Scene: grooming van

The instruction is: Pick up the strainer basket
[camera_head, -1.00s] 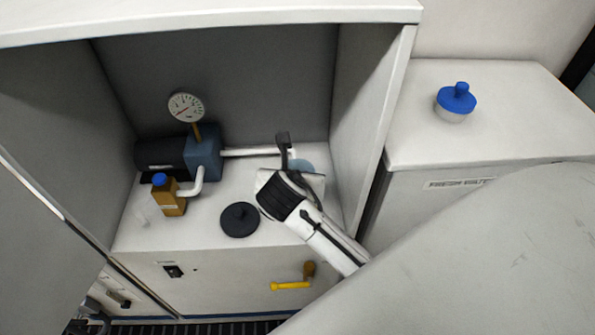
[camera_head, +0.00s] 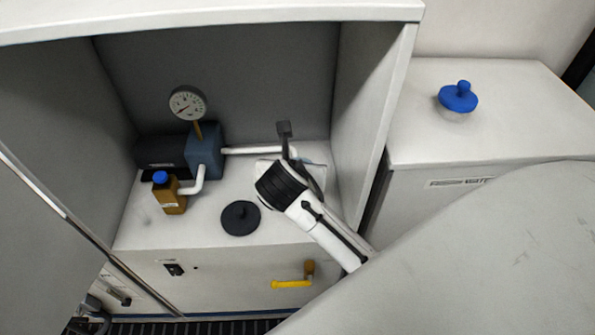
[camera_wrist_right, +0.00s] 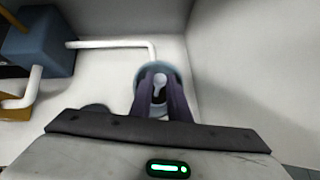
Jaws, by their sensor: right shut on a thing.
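My right gripper (camera_wrist_right: 159,76) shows in the right wrist view with its two dark fingers close together. They are shut on the light-coloured strainer basket (camera_wrist_right: 158,88), which shows between them. A round bluish strainer housing (camera_wrist_right: 143,72) lies behind and around the fingertips. I cannot tell how far the basket sits in or above it. In the head view my right gripper (camera_head: 285,150) is over the right part of the cabinet shelf, and my wrist hides the basket and most of the housing. My left gripper is not in view.
A dark round lid (camera_head: 240,218) lies on the shelf left of my wrist. The blue pump (camera_head: 203,152) with its gauge (camera_head: 187,103) and a brown bottle (camera_head: 170,194) stand further left. The cabinet's right wall (camera_head: 368,110) is close. A yellow-handled valve (camera_head: 293,283) is below.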

